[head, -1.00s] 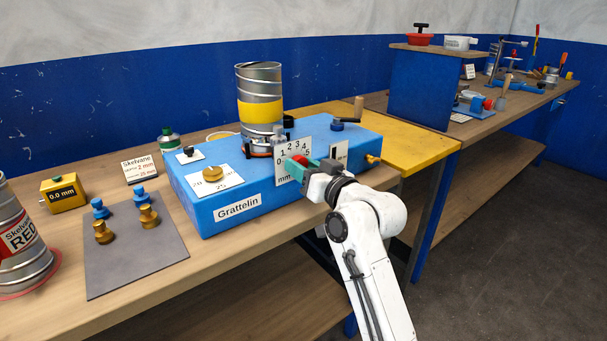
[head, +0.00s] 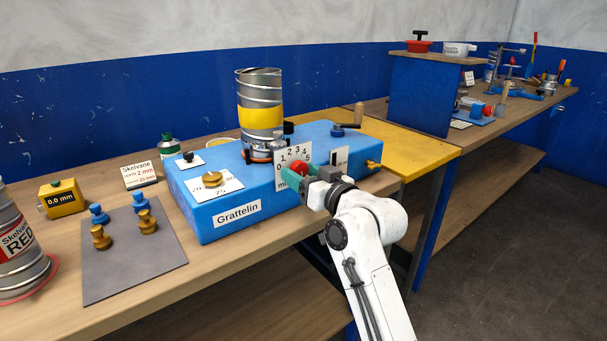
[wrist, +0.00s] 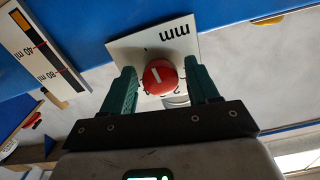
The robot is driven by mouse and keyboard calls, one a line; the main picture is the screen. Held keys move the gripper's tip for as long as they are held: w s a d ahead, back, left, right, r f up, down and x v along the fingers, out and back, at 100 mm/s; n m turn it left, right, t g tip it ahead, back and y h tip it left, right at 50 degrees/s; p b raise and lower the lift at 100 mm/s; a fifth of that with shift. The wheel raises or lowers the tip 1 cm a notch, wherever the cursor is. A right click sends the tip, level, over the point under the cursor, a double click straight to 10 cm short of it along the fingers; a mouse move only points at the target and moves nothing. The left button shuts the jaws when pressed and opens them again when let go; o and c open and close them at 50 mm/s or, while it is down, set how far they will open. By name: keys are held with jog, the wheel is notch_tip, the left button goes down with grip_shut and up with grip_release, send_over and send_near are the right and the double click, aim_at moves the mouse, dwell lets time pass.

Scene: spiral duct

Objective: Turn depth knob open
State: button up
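The red depth knob (head: 299,168) sits on a white dial plate marked in mm (head: 293,153), on the front of the blue Grattelin machine (head: 240,200). In the wrist view the round red knob (wrist: 160,76) shows a short white line on its face. My gripper (head: 300,174) is at the dial. In the wrist view its green fingers (wrist: 160,85) stand on either side of the knob, open, with a narrow gap visible on each side. Part of the dial scale is hidden behind the fingers and knob.
A spiral metal duct with a yellow band (head: 260,118) stands on the machine. A brass knob (head: 212,179) is on its left top. A grey mat (head: 130,262) with several small pegs, a yellow gauge (head: 64,199) and a Skelvane card (head: 140,174) lie left.

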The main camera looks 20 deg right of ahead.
jog(key=shift+o, duration=0.5)
jog(key=shift+r, duration=0.15)
jog(key=v, duration=1)
jog(key=shift+s+d, duration=0.15)
jog(key=shift+s, duration=0.25)
